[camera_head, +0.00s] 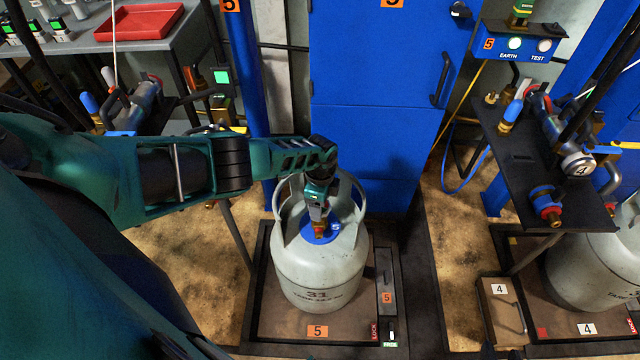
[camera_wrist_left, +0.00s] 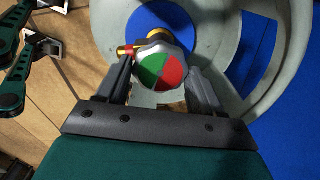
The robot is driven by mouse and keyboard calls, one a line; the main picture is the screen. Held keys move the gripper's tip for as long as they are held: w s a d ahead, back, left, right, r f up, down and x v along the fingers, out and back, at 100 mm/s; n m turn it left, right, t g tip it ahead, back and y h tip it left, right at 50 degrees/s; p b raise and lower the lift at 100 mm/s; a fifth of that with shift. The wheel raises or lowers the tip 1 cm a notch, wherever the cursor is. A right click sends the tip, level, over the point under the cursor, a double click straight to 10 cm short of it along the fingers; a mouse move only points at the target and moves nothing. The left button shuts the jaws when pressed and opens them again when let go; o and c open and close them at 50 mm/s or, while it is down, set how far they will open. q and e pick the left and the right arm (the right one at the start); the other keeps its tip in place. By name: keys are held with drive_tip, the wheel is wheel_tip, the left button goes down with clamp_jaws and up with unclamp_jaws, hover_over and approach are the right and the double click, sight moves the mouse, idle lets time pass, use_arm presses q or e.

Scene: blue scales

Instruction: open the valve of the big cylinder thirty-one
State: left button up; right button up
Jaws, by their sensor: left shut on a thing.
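The big cylinder thirty-one (camera_head: 318,270) is a grey gas bottle, upright on a scale platform (camera_head: 280,322), with "31" on its front. It has a blue patch around a brass valve and a collar of handles. My left gripper (camera_head: 318,195) reaches over from the left, pointing down inside the collar. In the left wrist view its two grey fingers (camera_wrist_left: 160,80) are on both sides of the round handwheel (camera_wrist_left: 162,65), which has red, green and pale sectors, and are shut on it. The brass valve stem (camera_wrist_left: 154,35) shows just behind the wheel. My right gripper is not visible.
A blue cabinet (camera_head: 372,120) stands right behind the cylinder. A black shelf (camera_head: 530,165) with fittings is at right, with another grey cylinder (camera_head: 590,265) on platform 4. A grey bench with a red tray (camera_head: 138,22) is at upper left. The collar handles surround my gripper closely.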

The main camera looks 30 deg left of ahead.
use_arm(q)
drive_tip(key=shift+r+n, duration=0.1)
drive_tip(key=shift+n, duration=0.7)
drive_tip(key=shift+n+p, duration=0.35)
drive_tip(key=shift+n, duration=0.55)
drive_tip(key=o, duration=1)
drive_tip(key=shift+o, duration=0.2)
